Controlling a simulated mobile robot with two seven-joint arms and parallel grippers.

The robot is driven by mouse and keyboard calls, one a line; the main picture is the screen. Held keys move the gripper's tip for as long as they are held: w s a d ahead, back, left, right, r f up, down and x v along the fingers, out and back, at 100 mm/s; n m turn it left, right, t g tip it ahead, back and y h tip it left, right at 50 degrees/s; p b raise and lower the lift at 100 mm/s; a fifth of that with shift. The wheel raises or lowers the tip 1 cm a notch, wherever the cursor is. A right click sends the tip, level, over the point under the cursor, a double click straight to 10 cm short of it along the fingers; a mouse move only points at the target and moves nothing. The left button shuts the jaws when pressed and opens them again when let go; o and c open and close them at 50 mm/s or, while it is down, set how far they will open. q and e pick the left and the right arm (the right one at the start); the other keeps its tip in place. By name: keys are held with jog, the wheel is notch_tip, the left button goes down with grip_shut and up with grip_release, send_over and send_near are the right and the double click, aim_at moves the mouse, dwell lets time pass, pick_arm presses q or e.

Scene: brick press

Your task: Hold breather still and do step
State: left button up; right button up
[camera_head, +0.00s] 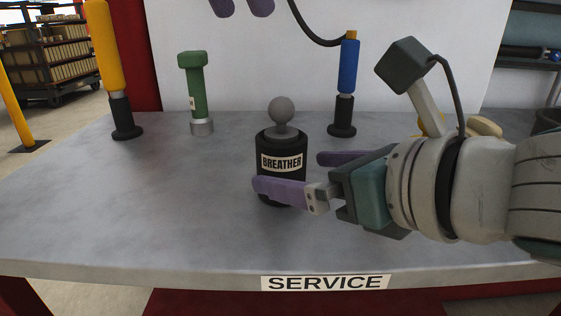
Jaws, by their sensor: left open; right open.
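The breather (282,143) is a black cylinder with a white "BREATHER" label and a grey ball knob on top. It stands upright near the middle of the grey table. My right gripper (288,171) reaches in from the right, open. Its near purple finger crosses in front of the breather's lower part and hides some of it; its far finger ends just right of the breather. Whether either finger touches it, I cannot tell. My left gripper (241,8) shows only as two purple fingertips at the top edge, apart and empty; the rest is out of view.
A green T-shaped tool (194,90) stands behind left. A blue-handled tool (348,68) with a cable stands in a black base behind right. A yellow post (108,50) in a black holder is at far left. The table's (120,210) left front is clear, above the "SERVICE" label (325,282).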

aim_at(271, 168)
jog(key=x, duration=0.7)
jog(key=shift+w+a+f, duration=0.1)
jog(key=shift+w+a, duration=0.05)
jog(key=shift+w, duration=0.05)
jog(key=c, duration=1.4)
jog(key=shift+c, duration=0.2)
